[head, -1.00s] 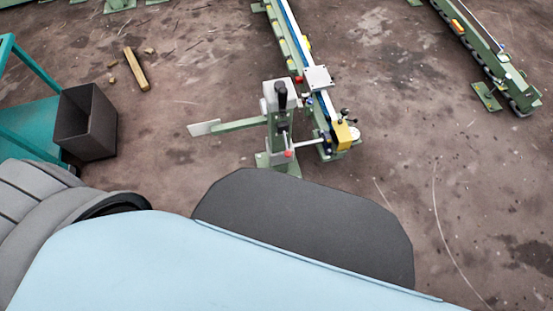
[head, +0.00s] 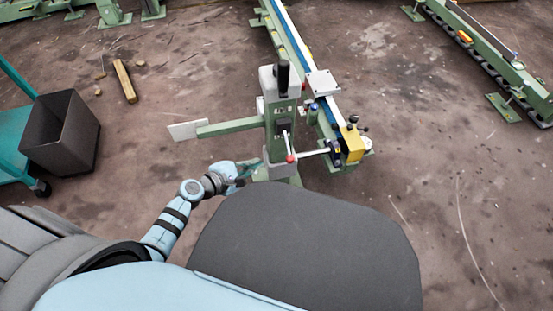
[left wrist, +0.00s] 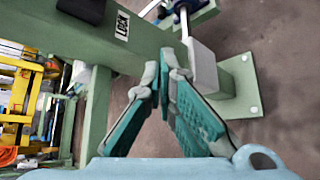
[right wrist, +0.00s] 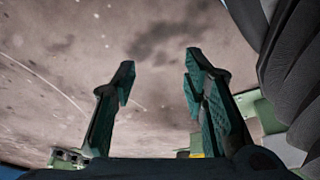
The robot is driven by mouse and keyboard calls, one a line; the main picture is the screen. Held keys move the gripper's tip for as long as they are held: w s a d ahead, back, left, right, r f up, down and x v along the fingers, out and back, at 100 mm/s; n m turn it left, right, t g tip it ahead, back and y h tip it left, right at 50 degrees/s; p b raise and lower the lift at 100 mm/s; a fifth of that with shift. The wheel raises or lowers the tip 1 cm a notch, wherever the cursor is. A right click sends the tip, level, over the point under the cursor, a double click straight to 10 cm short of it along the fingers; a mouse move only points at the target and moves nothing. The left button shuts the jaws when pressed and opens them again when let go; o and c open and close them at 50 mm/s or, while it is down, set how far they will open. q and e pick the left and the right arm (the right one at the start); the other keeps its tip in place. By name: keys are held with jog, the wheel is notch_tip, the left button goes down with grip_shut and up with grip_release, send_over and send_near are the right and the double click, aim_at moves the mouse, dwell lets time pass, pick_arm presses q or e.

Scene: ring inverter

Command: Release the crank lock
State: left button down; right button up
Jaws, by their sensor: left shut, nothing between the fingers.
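A green post (head: 280,135) with a grey top and an upright black handle (head: 283,75) stands ahead of me. A lever with a red ball (head: 290,158) is on its near side. In the left wrist view, a white label reading LOCK (left wrist: 122,26) is on the green post, beside a black knob (left wrist: 82,8) cut by the frame's top edge. My left gripper (head: 243,172) is low beside the post's foot; its fingertips (left wrist: 166,62) are together and empty, below the label. My right gripper (right wrist: 160,82) is open and empty over the floor. Which part is the crank lock's catch is unclear.
A green arm with a pale plate (head: 187,130) sticks out left from the post. A long rail (head: 292,40) with a yellow block (head: 352,144) runs behind it. A dark bin (head: 62,132) stands at left.

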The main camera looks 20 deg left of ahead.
aim_at(288, 146)
pick_arm(q)
jog(key=b+x, duration=0.4)
jog(key=x, duration=0.4)
jog(key=d+r+p, duration=0.1)
jog(key=s+d+r+p, duration=0.1)
jog(key=shift+s+d+r, duration=0.25)
jog(key=shift+s+d, duration=0.1)
jog(key=shift+d, duration=0.05)
pick_arm(e)
jog(key=shift+n, duration=0.3)
jog(key=r, duration=0.5)
jog(key=shift+w+a+r, duration=0.1)
jog(key=shift+w+a, duration=0.25)
jog(key=shift+w, duration=0.05)
